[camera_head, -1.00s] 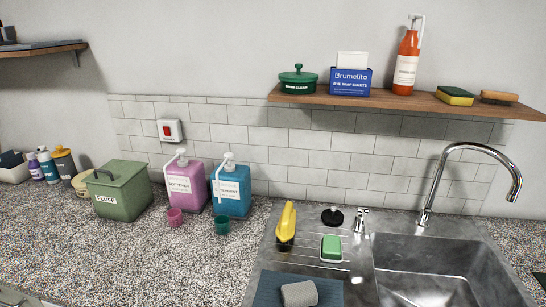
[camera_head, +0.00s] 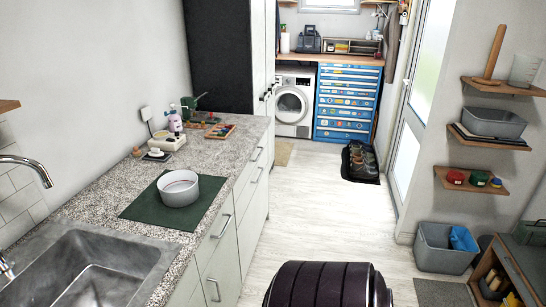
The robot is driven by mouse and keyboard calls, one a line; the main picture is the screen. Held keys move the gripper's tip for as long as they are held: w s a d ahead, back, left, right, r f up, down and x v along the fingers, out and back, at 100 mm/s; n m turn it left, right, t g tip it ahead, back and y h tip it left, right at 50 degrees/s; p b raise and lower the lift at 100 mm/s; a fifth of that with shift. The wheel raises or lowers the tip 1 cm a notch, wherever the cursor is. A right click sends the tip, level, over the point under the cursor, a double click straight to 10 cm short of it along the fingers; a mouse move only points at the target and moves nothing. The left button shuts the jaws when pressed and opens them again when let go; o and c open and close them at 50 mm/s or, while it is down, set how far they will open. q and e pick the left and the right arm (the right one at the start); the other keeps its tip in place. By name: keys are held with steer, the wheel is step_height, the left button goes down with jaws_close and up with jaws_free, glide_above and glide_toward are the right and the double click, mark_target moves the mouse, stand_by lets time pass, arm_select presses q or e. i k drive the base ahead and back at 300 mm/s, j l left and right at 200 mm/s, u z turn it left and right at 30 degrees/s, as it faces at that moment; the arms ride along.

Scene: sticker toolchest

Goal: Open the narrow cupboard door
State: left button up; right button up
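A tall narrow cupboard (camera_head: 258,50) with a pale front stands at the far end of the counter, seen at a steep angle. Its dark handles (camera_head: 267,93) show on the front edge, and the door appears shut. I cannot tell exactly where its door panels divide. Neither of my grippers is in view.
A counter with a sink (camera_head: 90,265), a white bowl on a green mat (camera_head: 140,208) and drawers (camera_head: 222,235) runs along the left. The pale floor (camera_head: 310,215) is mostly clear. A dark ribbed rounded object (camera_head: 328,286) is at the bottom. Shoes lie on a black mat (camera_head: 359,177).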

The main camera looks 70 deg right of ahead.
mark_target(221, 281)
steer(key=z, duration=1.85)
